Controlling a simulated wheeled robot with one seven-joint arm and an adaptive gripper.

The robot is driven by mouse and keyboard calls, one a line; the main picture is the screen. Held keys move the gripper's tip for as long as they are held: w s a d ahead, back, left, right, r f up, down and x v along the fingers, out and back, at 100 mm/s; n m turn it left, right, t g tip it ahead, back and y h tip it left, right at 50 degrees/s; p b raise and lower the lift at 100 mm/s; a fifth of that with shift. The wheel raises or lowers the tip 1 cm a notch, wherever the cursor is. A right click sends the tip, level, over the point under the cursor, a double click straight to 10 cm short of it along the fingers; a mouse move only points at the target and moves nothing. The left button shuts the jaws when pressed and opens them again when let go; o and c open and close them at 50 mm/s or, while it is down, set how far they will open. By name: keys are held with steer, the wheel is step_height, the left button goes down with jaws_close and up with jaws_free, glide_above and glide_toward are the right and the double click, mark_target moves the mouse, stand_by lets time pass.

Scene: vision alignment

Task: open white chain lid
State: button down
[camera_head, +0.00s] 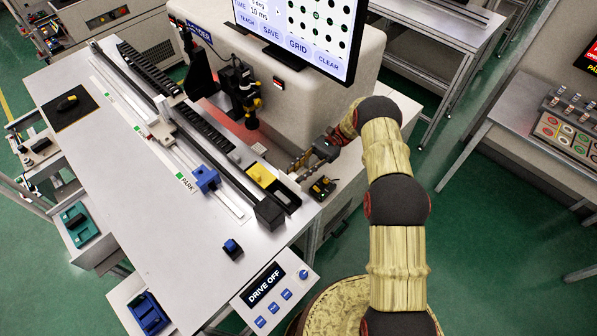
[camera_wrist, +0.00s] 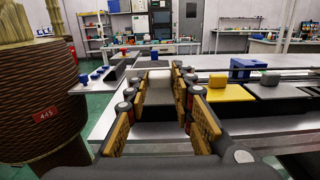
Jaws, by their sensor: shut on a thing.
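My gripper (camera_head: 297,166) reaches in from the right, low beside the white machine body and near the dark tray with the yellow block. Black cable chains (camera_head: 205,126) lie along the rail on the white table.
The yellow block (camera_head: 261,174) sits in the dark tray beside my gripper. A blue block (camera_head: 206,179) is on the rail. The monitor (camera_head: 312,30) hangs above.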

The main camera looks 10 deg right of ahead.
steer(key=c, duration=1.5)
jaws_free()
steer(key=shift+c, duration=0.2)
steer(key=shift+a+r, duration=0.1)
